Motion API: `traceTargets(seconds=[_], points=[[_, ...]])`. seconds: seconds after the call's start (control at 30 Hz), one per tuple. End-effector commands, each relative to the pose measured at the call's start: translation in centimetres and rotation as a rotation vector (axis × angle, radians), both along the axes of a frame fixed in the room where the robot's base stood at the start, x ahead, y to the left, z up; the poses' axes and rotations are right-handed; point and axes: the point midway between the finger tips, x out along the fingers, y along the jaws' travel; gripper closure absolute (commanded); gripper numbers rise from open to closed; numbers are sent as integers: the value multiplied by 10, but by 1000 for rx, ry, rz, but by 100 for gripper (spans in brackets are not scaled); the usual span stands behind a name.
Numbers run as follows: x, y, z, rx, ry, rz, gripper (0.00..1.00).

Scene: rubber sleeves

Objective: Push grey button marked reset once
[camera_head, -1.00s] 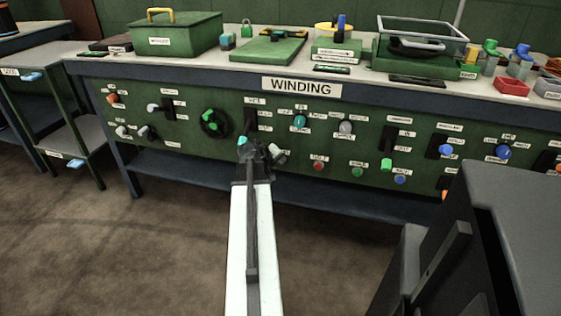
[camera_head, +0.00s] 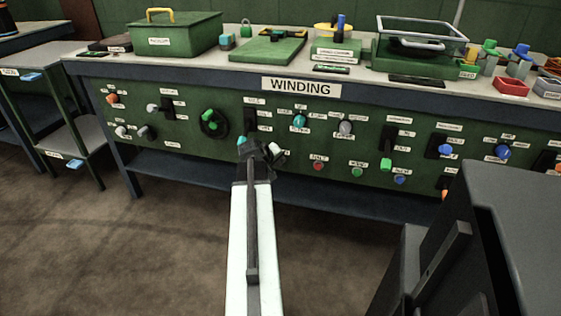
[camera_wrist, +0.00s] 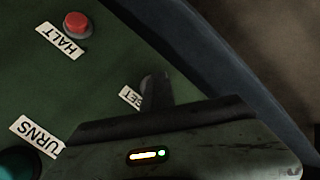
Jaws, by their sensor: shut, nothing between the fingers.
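My gripper (camera_head: 268,152) is shut and empty, close in front of the green panel below the WINDING sign (camera_head: 301,87). In the wrist view a grey button (camera_wrist: 147,84) shows beside a label (camera_wrist: 130,97) whose visible end reads "SET". The gripper's dark fingertip (camera_wrist: 162,92) overlaps the button and part of the label. I cannot tell whether fingertip and button touch. In the head view the gripper hides this spot.
A red HALT button (camera_wrist: 77,24) is near the grey one; it also shows in the head view (camera_head: 318,166). A teal knob (camera_wrist: 14,163) is by a TURNS label. A blue ledge runs below the panel.

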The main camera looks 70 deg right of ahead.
Motion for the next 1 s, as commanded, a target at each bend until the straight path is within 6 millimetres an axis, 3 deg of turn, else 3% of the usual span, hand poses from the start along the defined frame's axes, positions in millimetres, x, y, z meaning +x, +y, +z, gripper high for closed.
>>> traceTargets(seconds=[1.0], points=[[-1,26,0,0,1,2,100]])
